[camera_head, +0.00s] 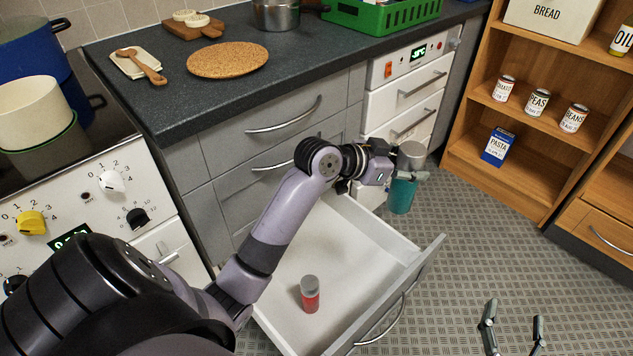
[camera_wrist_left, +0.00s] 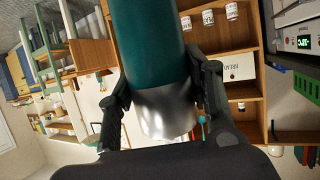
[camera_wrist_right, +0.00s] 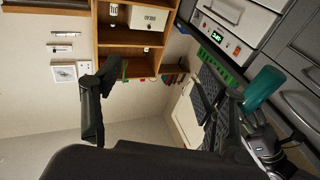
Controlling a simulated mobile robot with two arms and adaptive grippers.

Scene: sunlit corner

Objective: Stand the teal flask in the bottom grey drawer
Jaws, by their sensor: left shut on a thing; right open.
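The teal flask (camera_head: 402,194) has a silver top and hangs upright in my left gripper (camera_head: 404,178), above the far right side of the open drawer. In the left wrist view the fingers close around the flask (camera_wrist_left: 150,45) near its silver part (camera_wrist_left: 165,110). It also shows in the right wrist view (camera_wrist_right: 263,87). The bottom grey drawer (camera_head: 345,240) is pulled open, with a white inside. My right gripper (camera_head: 513,326) is open and empty over the floor at lower right. In the right wrist view its fingers (camera_wrist_right: 155,105) are spread apart.
A red bottle with a grey cap (camera_head: 310,295) stands inside the drawer toward the front left. The rest of the drawer floor is bare. The dark worktop (camera_head: 230,90) overhangs the grey cabinet. A wooden shelf (camera_head: 520,125) stands at right. The patterned floor (camera_head: 470,240) is clear.

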